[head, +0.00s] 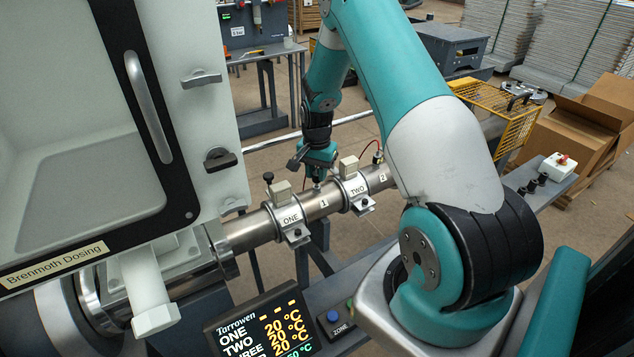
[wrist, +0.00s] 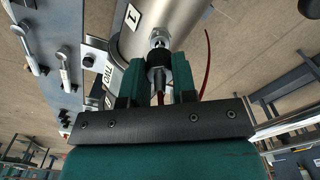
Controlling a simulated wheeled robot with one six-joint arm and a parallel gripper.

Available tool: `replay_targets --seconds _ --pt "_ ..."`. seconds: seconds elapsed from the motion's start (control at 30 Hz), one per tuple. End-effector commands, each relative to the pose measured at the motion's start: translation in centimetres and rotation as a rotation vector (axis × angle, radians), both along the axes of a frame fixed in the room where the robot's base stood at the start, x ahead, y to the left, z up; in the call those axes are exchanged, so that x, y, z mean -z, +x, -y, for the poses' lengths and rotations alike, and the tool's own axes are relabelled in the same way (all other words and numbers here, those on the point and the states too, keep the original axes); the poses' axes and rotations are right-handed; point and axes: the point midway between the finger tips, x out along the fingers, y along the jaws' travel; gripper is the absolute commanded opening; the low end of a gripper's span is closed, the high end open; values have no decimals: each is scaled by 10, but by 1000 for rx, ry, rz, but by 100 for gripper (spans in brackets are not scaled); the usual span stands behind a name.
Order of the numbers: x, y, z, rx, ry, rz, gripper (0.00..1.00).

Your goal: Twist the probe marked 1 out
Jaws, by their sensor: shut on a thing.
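The steel barrel (head: 240,232) runs from the machine at left toward the upper right. A label "1" (head: 323,203) is on it between the bands ONE and TWO, and shows in the wrist view (wrist: 132,17). My gripper (head: 317,177) points down at the barrel just above this label. In the wrist view, the two teal fingers (wrist: 158,78) are shut on the probe marked 1 (wrist: 157,57), at its dark collar. Its silver lower end meets the barrel surface; whether it is still seated cannot be told. A red cable (wrist: 207,62) shows beside the fingers.
Clamp bands ONE (head: 291,220) and TWO (head: 357,189) with boxy tops flank the spot. Another probe with a red cable (head: 377,155) stands by label 2 (head: 383,178). A dosing unit (head: 70,130) fills the left; a temperature display (head: 265,325) is in front.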

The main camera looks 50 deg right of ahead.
Motion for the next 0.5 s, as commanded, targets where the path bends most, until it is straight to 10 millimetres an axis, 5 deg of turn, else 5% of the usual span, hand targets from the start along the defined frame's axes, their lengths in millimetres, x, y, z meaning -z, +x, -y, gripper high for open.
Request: replay_targets --seconds 0.5 --pt "-32 0 0 0 -1 1 3"
